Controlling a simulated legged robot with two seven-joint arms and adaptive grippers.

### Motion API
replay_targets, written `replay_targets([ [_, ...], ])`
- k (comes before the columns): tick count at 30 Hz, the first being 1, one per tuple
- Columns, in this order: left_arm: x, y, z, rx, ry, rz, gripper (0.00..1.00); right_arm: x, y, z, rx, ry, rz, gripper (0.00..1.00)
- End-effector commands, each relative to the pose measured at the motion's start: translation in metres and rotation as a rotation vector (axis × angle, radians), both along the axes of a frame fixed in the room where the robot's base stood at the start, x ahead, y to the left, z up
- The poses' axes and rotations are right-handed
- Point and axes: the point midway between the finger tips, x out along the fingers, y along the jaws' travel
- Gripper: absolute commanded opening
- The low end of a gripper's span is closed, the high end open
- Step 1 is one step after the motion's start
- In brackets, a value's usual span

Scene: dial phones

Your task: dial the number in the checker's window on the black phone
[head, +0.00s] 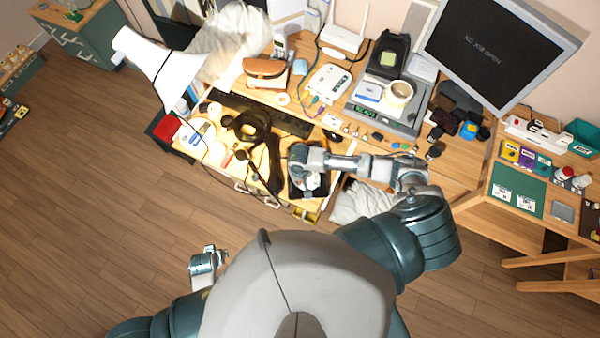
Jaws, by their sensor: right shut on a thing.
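A black phone (294,190) lies at the front edge of the desk, mostly hidden under my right gripper. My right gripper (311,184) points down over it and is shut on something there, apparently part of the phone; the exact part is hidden. A grey box with a lit green window (364,110), seemingly the checker, stands further back on the desk. Its digits are too small to read surely. My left gripper (204,268) hangs low over the floor, away from the desk. Its jaws are too small to tell.
A black keyboard (292,123), a black headset-like ring (250,125) and a dark strap (265,165) lie left of the phone. A white lamp (165,68) leans over the left side. A monitor (490,48) stands at back right. Small items crowd the desk behind my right arm.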

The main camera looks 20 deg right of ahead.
Motion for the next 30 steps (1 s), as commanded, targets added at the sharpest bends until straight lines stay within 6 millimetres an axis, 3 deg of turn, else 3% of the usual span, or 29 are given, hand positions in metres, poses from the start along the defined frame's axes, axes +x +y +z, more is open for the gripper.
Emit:
replay_targets([
  [30,0.001,0.000,0.016,0.000,-0.001,0.000,0.40,0.020,-0.002,0.010,0.000,-0.001,-0.001,0.00],
])
